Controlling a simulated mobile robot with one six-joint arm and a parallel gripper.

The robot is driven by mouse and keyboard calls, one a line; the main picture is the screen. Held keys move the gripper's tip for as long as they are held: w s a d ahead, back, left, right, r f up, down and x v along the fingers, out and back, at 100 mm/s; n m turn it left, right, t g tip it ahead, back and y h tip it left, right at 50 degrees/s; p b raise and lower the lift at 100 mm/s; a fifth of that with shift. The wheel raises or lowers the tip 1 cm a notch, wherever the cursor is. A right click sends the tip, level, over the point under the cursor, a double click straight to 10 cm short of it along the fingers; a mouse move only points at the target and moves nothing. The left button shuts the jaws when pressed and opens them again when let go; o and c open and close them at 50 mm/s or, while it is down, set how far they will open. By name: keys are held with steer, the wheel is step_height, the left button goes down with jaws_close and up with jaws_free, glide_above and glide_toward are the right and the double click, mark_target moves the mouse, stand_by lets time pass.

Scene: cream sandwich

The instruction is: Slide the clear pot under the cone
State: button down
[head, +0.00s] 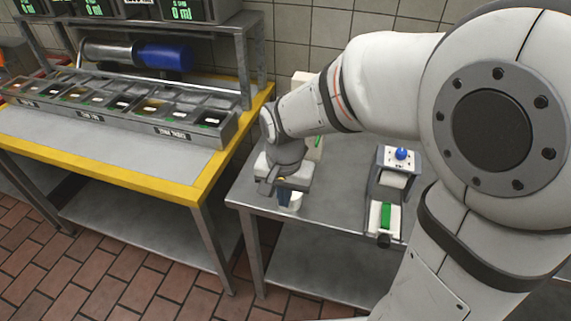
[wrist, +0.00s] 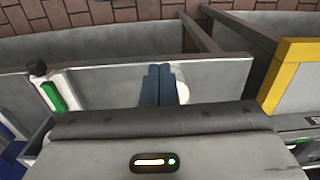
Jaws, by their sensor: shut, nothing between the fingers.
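My gripper (head: 284,200) points down over the left end of the metal table, and its blue fingers are shut together with nothing between them. In the wrist view the closed fingers (wrist: 158,88) are at the middle. A small pale, rounded object (head: 297,201), which looks like the pot, stands just right of the fingers in the head view. It also shows in the wrist view (wrist: 183,86), partly hidden behind the fingers; I cannot tell whether they touch. I cannot make out the cone; my gripper and arm cover part of the machine behind.
A device with a blue knob (head: 401,153) and a green part (head: 386,216) stands right on the metal table (head: 340,205). A pale machine (head: 302,85) stands behind my wrist. A yellow-edged table (head: 150,188) with a row of bins is left, across a gap.

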mark_target(284, 210)
steer(key=w+f, duration=0.1)
steer(key=f, duration=0.2)
steer(key=w+f, duration=0.1)
steer(key=f, duration=0.3)
steer(key=w+f+p, duration=0.1)
steer(key=f, duration=0.2)
steer(key=shift+w+f, duration=0.2)
steer(key=shift+f, duration=0.05)
steer(key=shift+w+d, duration=0.1)
steer(key=shift+w, duration=0.3)
steer(key=shift+f, duration=0.1)
steer(key=w, duration=0.2)
steer(key=w+d, duration=0.1)
steer(key=w, duration=0.1)
steer(key=w+d, duration=0.1)
steer(key=w, duration=0.2)
steer(key=shift+d+b, duration=0.25)
steer(key=shift+b, duration=0.05)
steer(key=shift+s, duration=0.1)
